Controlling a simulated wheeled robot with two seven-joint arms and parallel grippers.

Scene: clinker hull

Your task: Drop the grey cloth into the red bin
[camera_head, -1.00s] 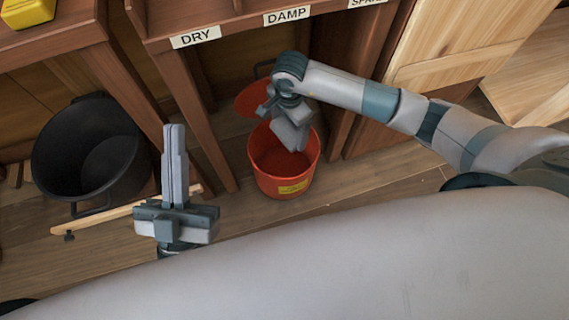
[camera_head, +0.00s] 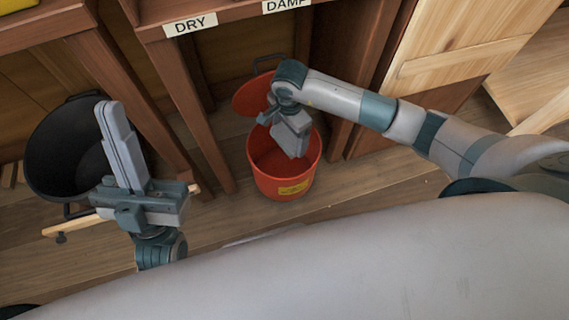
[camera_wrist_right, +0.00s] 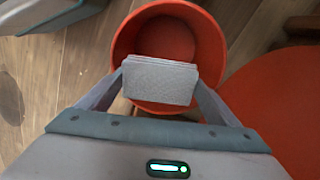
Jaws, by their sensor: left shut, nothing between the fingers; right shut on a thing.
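The red bin (camera_head: 284,187) stands on the floor below the shelves, with a yellow label on its front. Its red lid (camera_head: 254,97) leans up behind it. My right gripper (camera_head: 297,146) points down over the bin's mouth. In the right wrist view, the grey cloth (camera_wrist_right: 160,82), folded into a flat pad, is held between the fingers of my right gripper, with the bin's rim and inside (camera_wrist_right: 166,38) beyond it. In the head view the cloth is hard to tell from the grey gripper. My left gripper (camera_head: 108,108) is shut and empty, pointing up.
A wooden stick (camera_head: 70,226) lies on the floor there. Wooden shelf posts stand on both sides of the red bin, under labels DRY (camera_head: 190,25) and DAMP. Floor in front of the bin is clear.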

